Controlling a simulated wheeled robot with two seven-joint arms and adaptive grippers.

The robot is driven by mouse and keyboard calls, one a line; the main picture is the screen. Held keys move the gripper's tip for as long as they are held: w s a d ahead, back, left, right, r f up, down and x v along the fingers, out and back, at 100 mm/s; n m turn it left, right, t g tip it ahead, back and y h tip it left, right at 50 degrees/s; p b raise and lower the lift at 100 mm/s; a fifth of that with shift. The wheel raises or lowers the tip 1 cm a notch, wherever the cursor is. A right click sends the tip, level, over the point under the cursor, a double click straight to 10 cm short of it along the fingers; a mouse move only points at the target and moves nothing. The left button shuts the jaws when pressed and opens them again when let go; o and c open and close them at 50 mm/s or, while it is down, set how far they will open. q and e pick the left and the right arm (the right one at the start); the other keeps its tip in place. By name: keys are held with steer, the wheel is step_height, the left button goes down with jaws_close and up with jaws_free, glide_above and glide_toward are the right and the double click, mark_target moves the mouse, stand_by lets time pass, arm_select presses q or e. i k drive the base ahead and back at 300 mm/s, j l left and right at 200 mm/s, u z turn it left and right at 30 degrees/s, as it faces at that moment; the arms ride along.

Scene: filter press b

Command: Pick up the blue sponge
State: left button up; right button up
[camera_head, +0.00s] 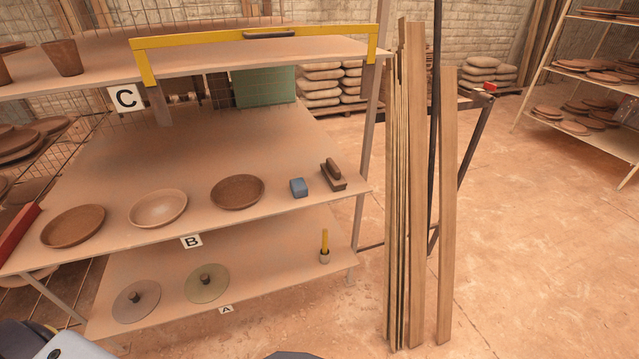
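The blue sponge (298,187) is a small blue block on the middle shelf (170,160), near its front edge toward the right end. It sits between a brown bowl (237,191) on its left and a brown handled tool (333,177) on its right, apart from both. Nothing covers it. Neither of my grippers shows in the head view. A grey and white part, likely of my own arm, shows at the bottom left corner.
The top shelf with a yellow-framed bar (200,40) overhangs behind. Two more bowls (158,208) (73,226) stand left on the sponge's shelf. Below, the lower shelf holds two discs (206,283) and a yellow-handled brush (324,247). Tall planks (446,200) stand right of the rack.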

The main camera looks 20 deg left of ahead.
mark_target(298, 189)
steer(key=i+j+z, duration=0.1)
steer(key=j+z, duration=0.25)
steer(key=j, duration=0.2)
steer(key=j+z, duration=0.3)
steer(key=j, duration=0.25)
steer(key=j+z, duration=0.35)
steer(key=j, duration=0.2)
